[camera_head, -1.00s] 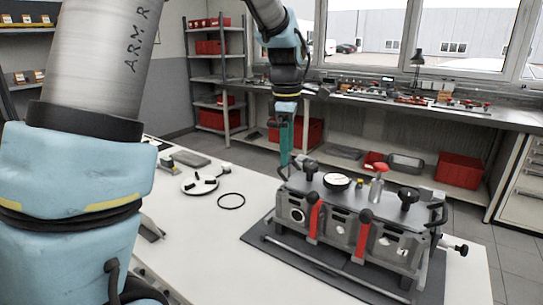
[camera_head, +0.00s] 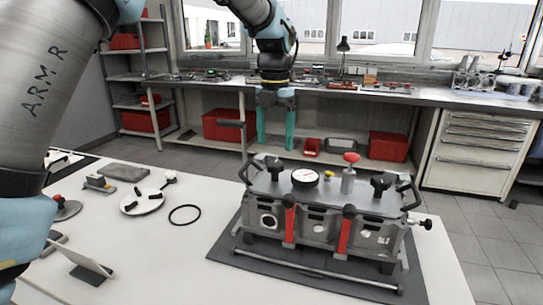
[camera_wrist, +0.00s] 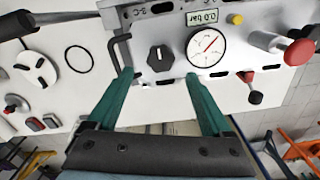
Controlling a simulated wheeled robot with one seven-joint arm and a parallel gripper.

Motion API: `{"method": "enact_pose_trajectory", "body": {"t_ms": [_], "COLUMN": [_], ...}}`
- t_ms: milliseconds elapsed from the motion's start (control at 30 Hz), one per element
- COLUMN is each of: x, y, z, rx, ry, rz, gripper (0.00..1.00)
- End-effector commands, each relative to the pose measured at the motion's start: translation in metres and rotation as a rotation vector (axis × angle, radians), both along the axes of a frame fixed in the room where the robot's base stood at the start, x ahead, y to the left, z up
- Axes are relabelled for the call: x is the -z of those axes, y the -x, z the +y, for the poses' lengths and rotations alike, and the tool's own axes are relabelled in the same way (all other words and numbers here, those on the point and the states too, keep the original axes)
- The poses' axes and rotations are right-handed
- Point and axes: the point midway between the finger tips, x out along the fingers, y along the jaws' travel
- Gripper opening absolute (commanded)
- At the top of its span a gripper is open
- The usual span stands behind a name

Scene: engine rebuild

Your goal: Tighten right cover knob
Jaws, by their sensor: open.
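The engine block (camera_head: 320,222) with its grey cover plate (camera_head: 325,192) sits on a dark mat (camera_head: 228,250). The right cover knob (camera_head: 380,184) is black and stands at the plate's right end, right of the red-capped post (camera_head: 350,170). It is outside the wrist view. The left cover knob (camera_head: 273,166) stands at the other end. My gripper (camera_head: 276,149) is open and empty, teal fingers down, over the plate's left end. In the wrist view the left knob (camera_wrist: 160,57) shows between and beyond the fingertips (camera_wrist: 160,76), with no contact visible.
A dial gauge (camera_head: 305,178) stands on the plate; its readout (camera_wrist: 202,16) shows 0.0 bar. Black handles (camera_head: 410,194) rise at the plate's ends. Red levers (camera_head: 343,235) line the front. A black ring (camera_head: 185,214) and white disc (camera_head: 142,202) lie left on the white table (camera_head: 150,255).

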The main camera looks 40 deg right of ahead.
Motion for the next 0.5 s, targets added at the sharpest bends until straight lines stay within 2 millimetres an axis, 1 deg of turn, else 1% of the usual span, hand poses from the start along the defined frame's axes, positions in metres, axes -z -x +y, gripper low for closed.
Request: {"method": "enact_pose_trajectory", "body": {"t_ms": [100, 233, 400, 500], "x": [0.022, 0.042, 0.056, 0.06], "y": [0.0, 0.0, 0.0, 0.0], "z": [0.001, 0.001, 0.001, 0.001], "rx": [0.0, -0.001, 0.001, 0.001], "ry": [-0.004, -0.004, 0.0, 0.0], "rz": [0.003, 0.002, 0.001, 0.001], "gripper": [0.84, 0.84, 0.84, 0.84]}}
